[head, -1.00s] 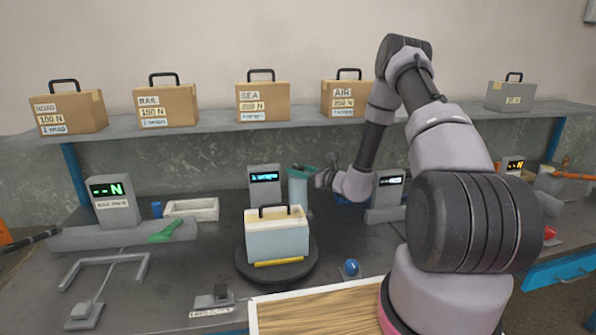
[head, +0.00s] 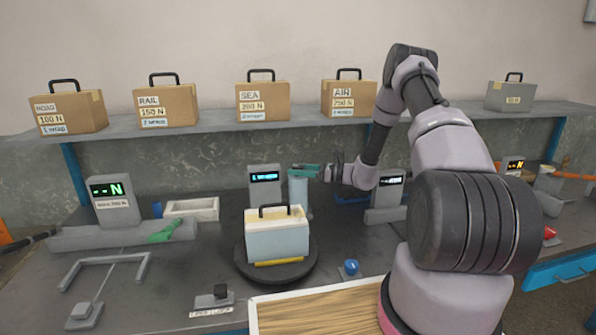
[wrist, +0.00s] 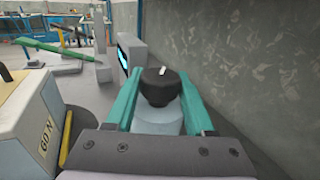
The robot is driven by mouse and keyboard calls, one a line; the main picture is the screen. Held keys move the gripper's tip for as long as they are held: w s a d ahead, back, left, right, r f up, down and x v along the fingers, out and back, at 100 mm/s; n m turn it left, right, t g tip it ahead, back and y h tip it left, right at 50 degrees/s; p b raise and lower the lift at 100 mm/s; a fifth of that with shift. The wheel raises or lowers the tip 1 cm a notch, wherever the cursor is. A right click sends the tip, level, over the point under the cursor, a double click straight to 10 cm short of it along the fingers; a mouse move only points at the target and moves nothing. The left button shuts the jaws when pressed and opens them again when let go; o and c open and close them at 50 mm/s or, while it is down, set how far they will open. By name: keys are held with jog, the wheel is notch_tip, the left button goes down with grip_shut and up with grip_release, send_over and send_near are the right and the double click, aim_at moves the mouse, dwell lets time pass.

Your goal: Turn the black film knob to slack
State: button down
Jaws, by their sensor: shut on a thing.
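The black film knob (wrist: 160,88) sits on top of the pale blue film roll (wrist: 157,122) in the wrist view. A short white mark on the knob points up and slightly right. My gripper (wrist: 160,95) has its teal fingers on either side of the knob and is shut on it. In the head view my gripper (head: 303,170) lies across the top of the upright film roll (head: 298,192). The knob is hard to make out there.
A case with pale lower sides (head: 277,236) stands on a dark round turntable (head: 276,272), in front of the roll. A cyan display (head: 264,178) stands left of the roll. A grey wall (wrist: 255,80) is close on the right in the wrist view.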

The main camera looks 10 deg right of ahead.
aim_at(298, 166)
jog(key=shift+c, duration=1.3)
grip_release()
jog(key=shift+r, duration=0.1)
notch_tip(298, 166, up, 10)
jog(key=shift+f, duration=0.1)
